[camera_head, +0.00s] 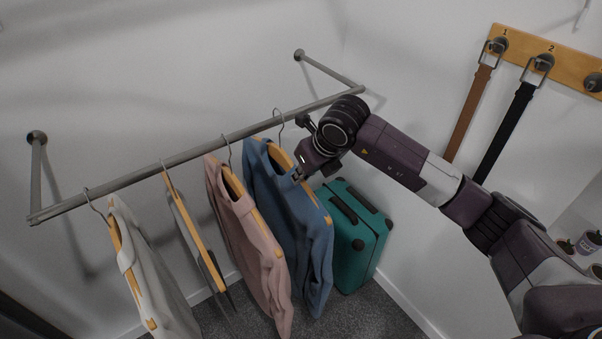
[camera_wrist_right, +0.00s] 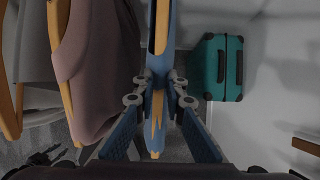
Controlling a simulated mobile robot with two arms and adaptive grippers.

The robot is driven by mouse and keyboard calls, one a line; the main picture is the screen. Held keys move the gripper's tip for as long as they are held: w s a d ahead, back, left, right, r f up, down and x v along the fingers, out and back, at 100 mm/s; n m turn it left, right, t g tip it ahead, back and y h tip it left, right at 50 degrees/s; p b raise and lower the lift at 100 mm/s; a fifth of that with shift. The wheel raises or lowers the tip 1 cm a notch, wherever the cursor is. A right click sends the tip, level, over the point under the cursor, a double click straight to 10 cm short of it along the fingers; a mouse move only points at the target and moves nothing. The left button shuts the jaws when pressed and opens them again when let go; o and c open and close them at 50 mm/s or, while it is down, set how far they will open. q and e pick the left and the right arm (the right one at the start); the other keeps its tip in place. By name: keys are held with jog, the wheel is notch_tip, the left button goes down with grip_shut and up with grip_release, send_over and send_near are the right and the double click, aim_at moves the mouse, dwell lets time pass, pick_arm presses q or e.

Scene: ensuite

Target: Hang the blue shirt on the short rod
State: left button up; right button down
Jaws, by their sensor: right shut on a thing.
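The blue shirt (camera_head: 262,187) is on a wooden hanger (camera_head: 281,156) whose hook is at the grey rod (camera_head: 205,147), at the right end of the row. In the head view my right gripper (camera_head: 299,176) is at the near right shoulder of that hanger. In the right wrist view the fingers of my right gripper (camera_wrist_right: 158,98) are closed on the blue shirt (camera_wrist_right: 161,70) and its hanger (camera_wrist_right: 155,135), one on each side. I cannot tell whether the hook bears on the rod. My left gripper is not in view.
Left of the blue shirt hang a pink shirt (camera_head: 235,205), a hanger with dark cloth (camera_head: 194,230) and a grey-white shirt (camera_head: 150,262). A teal suitcase (camera_head: 358,255) stands on the carpet. Belts hang from a wooden rack (camera_head: 562,62) on the right wall.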

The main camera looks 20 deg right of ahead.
jog(key=shift+s+d+r+p, duration=0.1)
jog(key=shift+s+r+p, duration=0.1)
jog(key=shift+r+p, duration=0.65)
jog(key=s+r+p, duration=0.1)
jog(key=s+d+p, duration=0.1)
jog(key=shift+s+r, duration=0.35)
jog(key=shift+s, duration=0.05)
jog(key=shift+s+d+f, duration=0.1)
jog(key=shift+s+d, duration=0.1)
jog(key=shift+s, duration=0.4)
jog(key=shift+s+d+b, duration=0.15)
jog(key=shift+s+d, duration=0.15)
jog(key=shift+s, duration=0.5)
jog(key=shift+s+d+b, duration=0.2)
jog(key=shift+s+d, duration=0.1)
jog(key=shift+s, duration=0.55)
jog(key=shift+s+d+b, duration=0.15)
jog(key=shift+s+d, duration=0.15)
jog(key=shift+s, duration=0.5)
jog(key=s, duration=0.1)
jog(key=s+d+b, duration=0.1)
jog(key=s, duration=0.3)
jog(key=shift+s+d+b, duration=0.2)
jog(key=shift+d+b, duration=0.2)
